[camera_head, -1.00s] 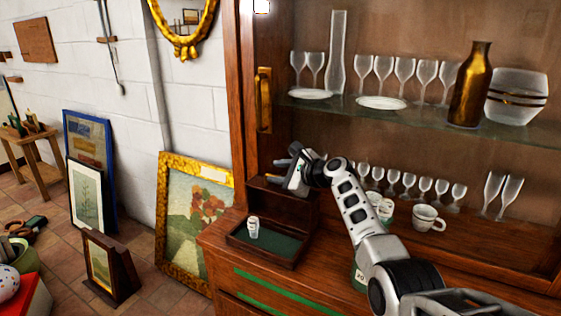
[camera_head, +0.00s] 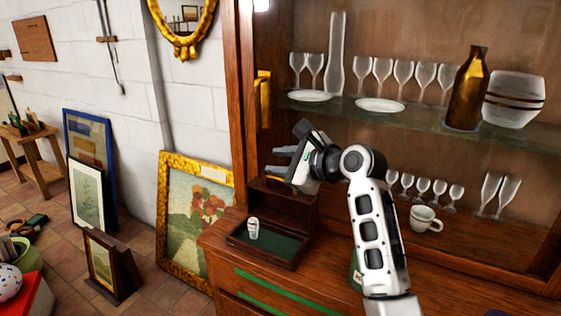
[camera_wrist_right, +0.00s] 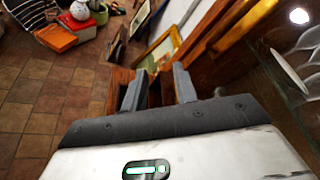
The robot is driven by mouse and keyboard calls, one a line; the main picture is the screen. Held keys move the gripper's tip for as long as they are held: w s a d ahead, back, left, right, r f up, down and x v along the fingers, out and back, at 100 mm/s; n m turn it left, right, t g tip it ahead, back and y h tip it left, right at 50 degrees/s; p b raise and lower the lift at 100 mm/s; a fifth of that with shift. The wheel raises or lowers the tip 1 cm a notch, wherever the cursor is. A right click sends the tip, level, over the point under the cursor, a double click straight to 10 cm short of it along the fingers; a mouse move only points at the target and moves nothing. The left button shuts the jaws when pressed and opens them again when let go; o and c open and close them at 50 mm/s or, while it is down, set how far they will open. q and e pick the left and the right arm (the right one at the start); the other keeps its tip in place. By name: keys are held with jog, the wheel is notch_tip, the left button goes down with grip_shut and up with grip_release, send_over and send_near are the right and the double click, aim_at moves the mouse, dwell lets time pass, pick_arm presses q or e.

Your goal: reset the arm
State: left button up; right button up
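My right arm reaches across the front of the cabinet in the head view. Its gripper (camera_head: 281,160) is above the open wooden box (camera_head: 268,262) and points left. In the right wrist view the two fingers of the right gripper (camera_wrist_right: 158,90) stand apart with nothing held between them. A small white cup (camera_head: 253,228) stands inside the box, below the gripper and apart from it. My left gripper is in neither current view.
A white mug (camera_head: 425,219) and smaller glasses stand below, beside my arm. Framed pictures (camera_head: 196,215) lean against the wall at left.

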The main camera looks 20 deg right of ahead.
jog(key=shift+s+a+r, duration=0.1)
jog(key=shift+s, duration=0.2)
jog(key=s+f+n+h, duration=0.1)
jog(key=s+f+n, duration=0.2)
jog(key=f, duration=0.5)
jog(key=s+f+n+g+h, duration=0.1)
jog(key=s+f+n+h, duration=0.1)
jog(key=s+f+n, duration=0.35)
jog(key=s+f+n+h, duration=0.1)
jog(key=s+f+n, duration=0.1)
jog(key=f, duration=0.7)
jog(key=s+a+f+n, duration=0.1)
jog(key=s+f+n, duration=0.3)
jog(key=s, duration=0.2)
jog(key=s+a+f+n+g, duration=0.1)
jog(key=s+a+f+n, duration=0.1)
jog(key=s+n, duration=0.3)
jog(key=s+a+f+n, duration=0.1)
jog(key=s+f+n, duration=0.4)
jog(key=s, duration=0.4)
jog(key=shift+s+a+f+g, duration=0.2)
jog(key=shift+a+f+g, duration=0.1)
jog(key=shift+a, duration=0.05)
